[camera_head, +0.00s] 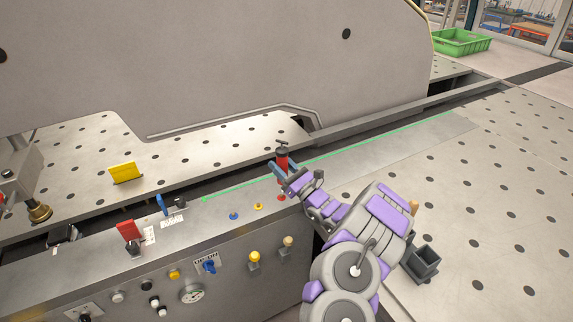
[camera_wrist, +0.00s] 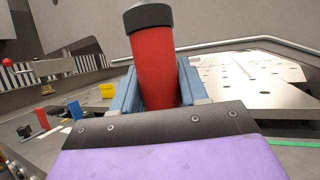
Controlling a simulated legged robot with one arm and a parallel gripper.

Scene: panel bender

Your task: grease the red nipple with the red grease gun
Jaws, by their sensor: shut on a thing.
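The red grease gun (camera_head: 282,161) stands roughly upright in my gripper (camera_head: 280,172), with its dark top end uppermost. In the wrist view the gun's red body (camera_wrist: 158,72) sits between the blue fingers of my gripper (camera_wrist: 156,88), which are shut on it. The red nipple (camera_head: 281,198) is a small red spot on the machine's ledge, just below the gun in the head view. The gun's lower end is mostly hidden, and I cannot tell whether it touches the nipple. The red nipple does not show in the wrist view.
Blue (camera_head: 233,216) and yellow (camera_head: 258,206) nipples sit left of the red one. A red block (camera_head: 129,232) and blue lever (camera_head: 161,205) stand farther left. A green line (camera_head: 345,152) crosses the ledge behind. A dark open box (camera_head: 421,262) stands right of my arm.

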